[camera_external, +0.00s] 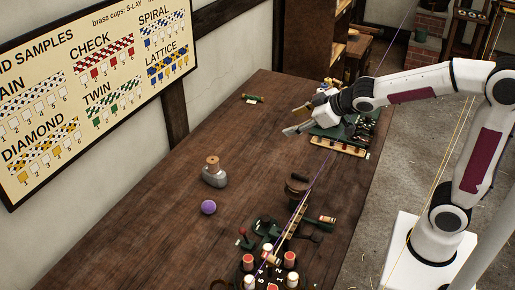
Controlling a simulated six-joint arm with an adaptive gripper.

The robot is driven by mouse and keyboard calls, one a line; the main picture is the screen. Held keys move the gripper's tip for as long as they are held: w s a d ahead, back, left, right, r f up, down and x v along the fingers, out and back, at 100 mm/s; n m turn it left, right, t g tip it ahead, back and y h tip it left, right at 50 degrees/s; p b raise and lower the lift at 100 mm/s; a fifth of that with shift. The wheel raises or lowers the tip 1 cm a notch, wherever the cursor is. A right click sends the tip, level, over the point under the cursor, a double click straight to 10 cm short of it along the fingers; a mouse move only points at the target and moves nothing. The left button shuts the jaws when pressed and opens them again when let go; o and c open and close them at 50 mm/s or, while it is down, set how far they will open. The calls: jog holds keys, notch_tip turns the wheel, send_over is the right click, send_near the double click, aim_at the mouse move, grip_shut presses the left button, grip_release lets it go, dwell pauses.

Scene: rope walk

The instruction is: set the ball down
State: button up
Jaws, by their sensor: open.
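A purple ball (208,207) rests on the dark wooden table (240,150), left of centre and toward the near side. My gripper (293,122) is open and empty above the table, well up and to the right of the ball. Its fingers point left. Nothing shows between the fingers.
A grey block with a wooden spool (214,172) stands just behind the ball. A green device with red-topped spools (268,262) fills the near end. A green rack (345,130) lies by the right edge. A small green tool (253,98) lies farther back. The table's middle is clear.

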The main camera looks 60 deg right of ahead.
jog(key=s+a+f+g, duration=0.1)
jog(key=s+a, duration=0.1)
jog(key=s, duration=0.7)
jog(key=s+a+f+m+g+y, duration=0.1)
jog(key=s+a, duration=0.1)
jog(key=s, duration=0.8)
jog(key=s+a+f+g+y, duration=0.1)
jog(key=s+a+g, duration=0.1)
jog(key=s, duration=0.7)
jog(key=shift+s+a+f+m, duration=0.3)
jog(key=shift+a+m, duration=0.1)
jog(key=shift+a, duration=0.15)
